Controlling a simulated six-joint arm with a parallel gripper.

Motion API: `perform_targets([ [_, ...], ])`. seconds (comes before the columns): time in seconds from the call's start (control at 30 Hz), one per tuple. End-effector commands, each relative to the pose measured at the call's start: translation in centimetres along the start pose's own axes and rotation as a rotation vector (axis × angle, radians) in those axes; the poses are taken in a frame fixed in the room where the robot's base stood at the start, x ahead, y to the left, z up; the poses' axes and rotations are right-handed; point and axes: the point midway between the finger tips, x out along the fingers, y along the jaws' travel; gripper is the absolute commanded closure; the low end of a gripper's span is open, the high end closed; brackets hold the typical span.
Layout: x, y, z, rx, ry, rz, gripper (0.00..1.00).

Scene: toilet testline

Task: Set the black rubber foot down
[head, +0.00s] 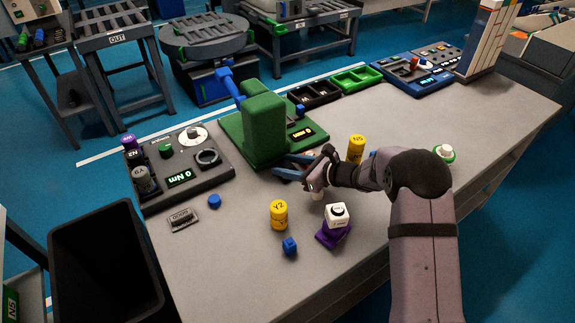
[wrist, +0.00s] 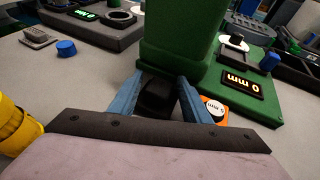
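My gripper (head: 284,167) is low at the front of the green stand (head: 264,130), close to its column. In the wrist view the blue fingers (wrist: 159,80) close on both sides of a black block, the black rubber foot (wrist: 158,98). The foot sits between the fingertips, just in front of the green column (wrist: 180,45). Its underside is hidden, so I cannot tell whether it touches the surface below. In the head view the foot is not clearly visible behind the fingers.
An orange-edged white disc (wrist: 215,108) lies right of the fingers. A dial panel (head: 215,178) is left.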

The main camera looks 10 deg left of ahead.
Motion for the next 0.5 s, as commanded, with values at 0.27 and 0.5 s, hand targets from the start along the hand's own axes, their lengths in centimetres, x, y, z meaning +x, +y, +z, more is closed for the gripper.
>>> perform_targets([
  [0.27, -0.1, 0.0, 0.2, 0.000, 0.000, 0.000, 0.56],
  [0.5, -2.6, -0.1, 0.0, 0.001, -0.001, -0.003, 0.56],
])
